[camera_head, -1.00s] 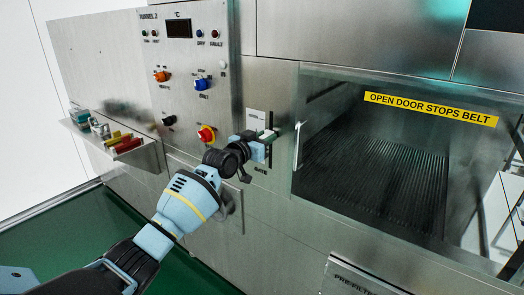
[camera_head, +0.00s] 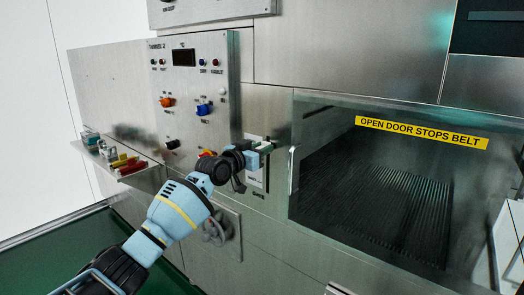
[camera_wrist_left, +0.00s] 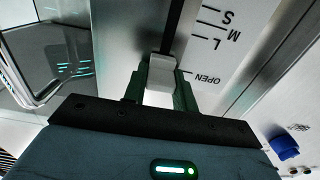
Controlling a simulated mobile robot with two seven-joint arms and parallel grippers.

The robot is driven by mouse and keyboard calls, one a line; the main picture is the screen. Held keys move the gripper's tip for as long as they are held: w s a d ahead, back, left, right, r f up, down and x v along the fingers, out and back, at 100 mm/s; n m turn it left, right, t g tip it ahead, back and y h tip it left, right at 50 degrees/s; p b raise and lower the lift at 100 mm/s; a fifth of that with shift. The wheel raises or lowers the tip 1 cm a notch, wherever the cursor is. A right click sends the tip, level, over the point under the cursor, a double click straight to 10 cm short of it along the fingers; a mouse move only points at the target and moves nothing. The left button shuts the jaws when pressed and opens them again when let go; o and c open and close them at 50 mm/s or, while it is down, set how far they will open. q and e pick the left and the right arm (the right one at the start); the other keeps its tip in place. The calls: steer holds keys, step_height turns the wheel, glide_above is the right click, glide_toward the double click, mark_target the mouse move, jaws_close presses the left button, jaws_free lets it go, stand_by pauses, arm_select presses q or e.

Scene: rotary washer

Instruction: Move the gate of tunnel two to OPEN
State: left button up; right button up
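The gate slider of tunnel two has a white scale plate (camera_head: 254,178) marked GATE below it. In the left wrist view the scale (camera_wrist_left: 220,40) reads OPEN, L, M and S along a dark slot. The pale slider knob (camera_wrist_left: 162,72) is level with the OPEN mark at the slot's end. My left gripper (camera_head: 264,148) is at the top of the plate. In the left wrist view its green fingers (camera_wrist_left: 160,92) close on both sides of the knob. My right gripper is not in view.
The tunnel door (camera_head: 375,185) with its yellow sign (camera_head: 421,132) is just right of the slider. The control panel (camera_head: 192,85) with coloured knobs is to the left. A small shelf of coloured items (camera_head: 130,168) sticks out further left.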

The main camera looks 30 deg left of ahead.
arm_select(q)
steer(key=o, duration=0.4)
steer(key=shift+r, duration=0.2)
steer(key=shift+f, duration=0.1)
steer(key=shift+s, duration=0.15)
steer(key=shift+s+a+p, duration=0.15)
steer(key=shift+s, duration=1.75)
steer(key=shift+s+a+p, duration=0.15)
steer(key=shift+s, duration=1.75)
